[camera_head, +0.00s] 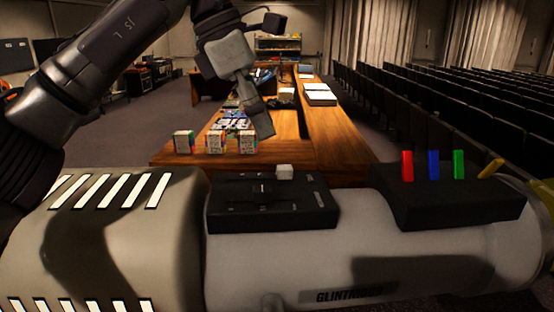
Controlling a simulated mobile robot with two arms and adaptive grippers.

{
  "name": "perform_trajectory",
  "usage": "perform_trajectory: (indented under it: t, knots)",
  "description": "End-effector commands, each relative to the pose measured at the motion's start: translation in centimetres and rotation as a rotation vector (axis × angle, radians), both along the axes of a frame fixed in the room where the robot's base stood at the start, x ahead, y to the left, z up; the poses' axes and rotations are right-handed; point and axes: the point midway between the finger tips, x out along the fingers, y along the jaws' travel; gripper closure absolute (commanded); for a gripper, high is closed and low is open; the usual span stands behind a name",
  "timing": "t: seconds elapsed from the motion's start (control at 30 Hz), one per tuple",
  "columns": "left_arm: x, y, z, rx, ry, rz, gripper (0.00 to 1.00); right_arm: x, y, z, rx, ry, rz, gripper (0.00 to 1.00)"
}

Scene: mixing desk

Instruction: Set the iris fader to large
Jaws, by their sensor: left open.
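A large grey stage spotlight (300,255) lies across the foreground. On its middle is a black control box (315,213) with slots and small markings too small to read. I cannot tell from the labels which is the iris fader. My left gripper (263,125) comes in from the upper left and hangs open and empty above and beyond the box, apart from both knobs. My right gripper is out of view.
Behind is a wooden desk (345,150) with small boxes (215,142) and papers. Rows of dark seats (440,115) fill the right.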

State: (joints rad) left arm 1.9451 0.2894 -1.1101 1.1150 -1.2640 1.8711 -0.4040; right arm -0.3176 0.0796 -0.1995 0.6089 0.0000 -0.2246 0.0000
Motion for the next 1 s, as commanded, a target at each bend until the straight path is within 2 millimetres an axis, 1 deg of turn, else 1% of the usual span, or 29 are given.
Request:
perform_trajectory:
  t: [0.03,0.07,0.17,0.33,0.43,0.57,0.83,1.0]
  knots:
    - [0.1,-0.4,-1.1,0.002,0.004,-0.001,0.54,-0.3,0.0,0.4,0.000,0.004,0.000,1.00]
    - [0.1,-0.6,-1.6,0.004,0.004,-0.002,0.54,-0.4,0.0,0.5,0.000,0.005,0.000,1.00]
    - [0.2,-1.4,-3.5,0.003,0.004,0.000,0.54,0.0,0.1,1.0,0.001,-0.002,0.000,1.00]
    - [0.4,-2.4,-6.0,0.002,0.003,0.001,0.54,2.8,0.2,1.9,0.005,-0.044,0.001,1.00]
    - [0.4,-2.8,-6.9,0.001,0.001,0.001,0.54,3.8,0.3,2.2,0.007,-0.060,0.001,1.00]
    - [0.5,-3.1,-7.5,0.000,0.001,0.002,0.54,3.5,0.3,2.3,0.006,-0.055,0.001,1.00]
    - [0.5,-3.1,-7.7,0.000,0.000,0.002,0.54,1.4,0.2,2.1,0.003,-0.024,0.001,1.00]
    - [0.5,-3.1,-7.7,0.000,0.000,0.002,0.82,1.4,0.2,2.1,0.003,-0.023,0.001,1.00]
